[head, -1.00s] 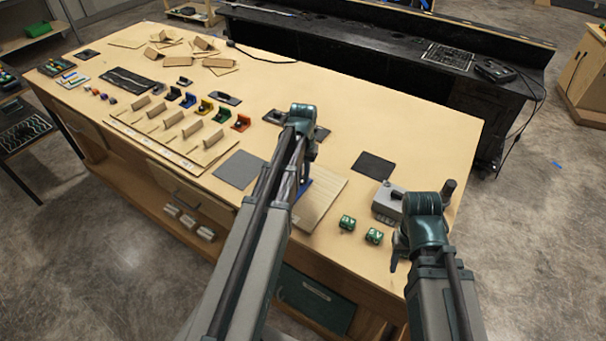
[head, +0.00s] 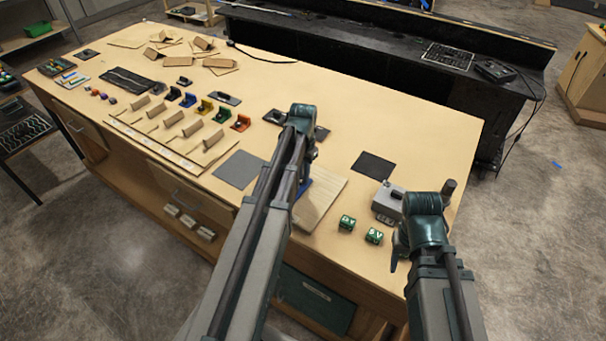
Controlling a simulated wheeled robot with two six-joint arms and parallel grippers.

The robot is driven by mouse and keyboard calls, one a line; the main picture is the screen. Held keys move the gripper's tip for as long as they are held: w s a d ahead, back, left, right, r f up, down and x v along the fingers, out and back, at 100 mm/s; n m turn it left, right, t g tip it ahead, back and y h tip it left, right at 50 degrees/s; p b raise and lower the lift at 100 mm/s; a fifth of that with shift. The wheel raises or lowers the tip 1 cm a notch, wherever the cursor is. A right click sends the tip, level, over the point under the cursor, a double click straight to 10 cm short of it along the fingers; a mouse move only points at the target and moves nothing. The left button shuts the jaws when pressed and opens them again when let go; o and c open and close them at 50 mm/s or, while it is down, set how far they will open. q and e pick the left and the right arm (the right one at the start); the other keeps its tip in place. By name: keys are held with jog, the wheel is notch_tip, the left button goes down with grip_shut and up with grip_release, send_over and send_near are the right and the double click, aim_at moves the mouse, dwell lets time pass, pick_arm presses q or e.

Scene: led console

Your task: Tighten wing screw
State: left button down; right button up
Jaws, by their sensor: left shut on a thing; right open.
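My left gripper (head: 304,172) reaches down over the light wooden board (head: 325,198), beside a small blue part (head: 304,187). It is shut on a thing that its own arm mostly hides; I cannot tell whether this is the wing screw. My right gripper (head: 396,250) is open at the table's right front edge, just in front of a grey box-like device (head: 386,203). The wing screw cannot be made out in this view.
Two green blocks (head: 347,223) (head: 374,236) lie between the arms. A dark mat (head: 374,165) and a grey mat (head: 240,169) lie flat. Coloured brackets (head: 205,106) and wooden pieces (head: 185,130) fill the left. The back right tabletop is clear.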

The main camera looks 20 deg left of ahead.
pick_arm(q)
jog(key=c, duration=0.9)
grip_release()
jog(key=shift+o, duration=0.2)
jog(key=shift+r, duration=0.15)
pick_arm(e)
jog(key=shift+r, duration=0.1)
pick_arm(q)
notch_tip(320, 180, up, 14)
jog(key=p, duration=1.3)
jog(key=shift+f+p, duration=0.2)
jog(key=shift+p, duration=0.15)
pick_arm(e)
notch_tip(320, 180, up, 14)
jog(key=shift+f, duration=0.2)
